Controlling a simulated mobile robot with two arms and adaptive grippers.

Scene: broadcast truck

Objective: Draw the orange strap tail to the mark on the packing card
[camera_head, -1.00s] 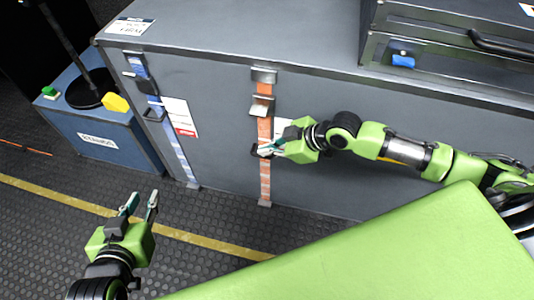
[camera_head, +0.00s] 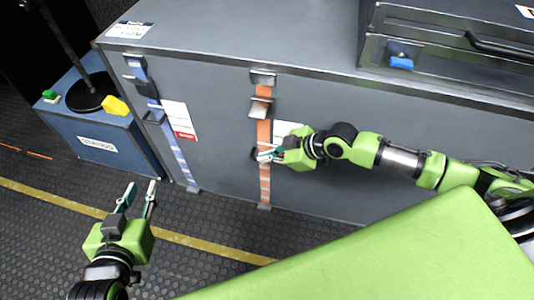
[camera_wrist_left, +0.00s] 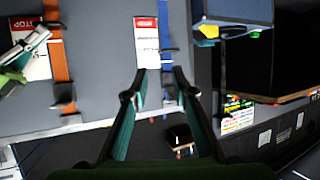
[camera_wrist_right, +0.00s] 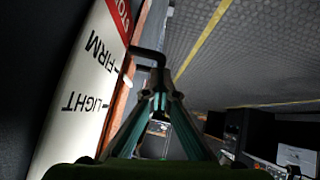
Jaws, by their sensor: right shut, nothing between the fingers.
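The orange strap (camera_head: 264,128) hangs down the front of the grey case, through a metal buckle (camera_head: 260,107). It also shows in the left wrist view (camera_wrist_left: 58,55). A dark pull (camera_head: 254,153) sits on its lower part; in the right wrist view it is a bent black bar (camera_wrist_right: 148,55). The white packing card (camera_wrist_right: 92,70) beside the strap reads LIGHT, FIRM and a red STOP band; my right arm partly hides it in the head view. My right gripper (camera_head: 267,155) is shut and empty close beside the pull. My left gripper (camera_head: 141,187) is open and empty above the floor.
A blue strap (camera_head: 176,150) with its own card (camera_head: 180,118) is left of the orange one. A blue bin (camera_head: 100,140) with a yellow block (camera_head: 115,105) stands at the left. A dark box (camera_head: 450,50) sits on the case. Floor before the case is clear.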

